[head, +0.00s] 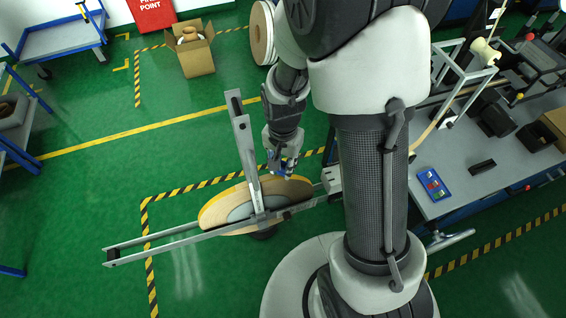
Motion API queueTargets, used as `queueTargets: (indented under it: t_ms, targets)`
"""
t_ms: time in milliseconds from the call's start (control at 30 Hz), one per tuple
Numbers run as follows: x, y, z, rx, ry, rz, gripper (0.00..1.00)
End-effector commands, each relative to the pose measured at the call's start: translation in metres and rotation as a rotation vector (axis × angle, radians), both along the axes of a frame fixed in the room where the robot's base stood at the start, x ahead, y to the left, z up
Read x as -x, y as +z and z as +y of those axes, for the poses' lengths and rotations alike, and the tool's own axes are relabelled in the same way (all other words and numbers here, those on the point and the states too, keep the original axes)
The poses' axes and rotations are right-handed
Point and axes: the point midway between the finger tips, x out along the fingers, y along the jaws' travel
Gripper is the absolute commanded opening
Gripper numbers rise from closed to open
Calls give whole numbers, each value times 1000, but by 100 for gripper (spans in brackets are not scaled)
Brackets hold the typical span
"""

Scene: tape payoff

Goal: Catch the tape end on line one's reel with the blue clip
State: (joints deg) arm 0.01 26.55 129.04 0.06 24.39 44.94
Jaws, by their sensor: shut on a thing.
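A large tan reel (220,208) with a yellow edge and grey hub sits in a grey metal frame at the lower middle of the head view. The frame's post (243,140) rises beside it. My gripper (281,172) points down just above the reel's upper right rim. It is shut on a small blue thing, which looks like the blue clip (275,156), mostly hidden by the fingers. I cannot tell whether the clip touches the reel. The tape end cannot be made out.
A bench (460,205) on the right holds a blue tray (446,193) with small coloured pieces and dark boxes. Another reel (262,32) stands at the top. An open carton (196,62) and a blue cart (62,42) are at upper left.

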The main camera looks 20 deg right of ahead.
Motion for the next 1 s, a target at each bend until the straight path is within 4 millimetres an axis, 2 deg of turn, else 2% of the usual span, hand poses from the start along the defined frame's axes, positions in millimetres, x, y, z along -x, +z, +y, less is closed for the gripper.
queueTargets:
  t_ms: [667, 1000]
  targets:
    - [0, -22, 0, 0, 0, 0, 6]
    - [0, -22, 0, 0, 0, 0, 6]
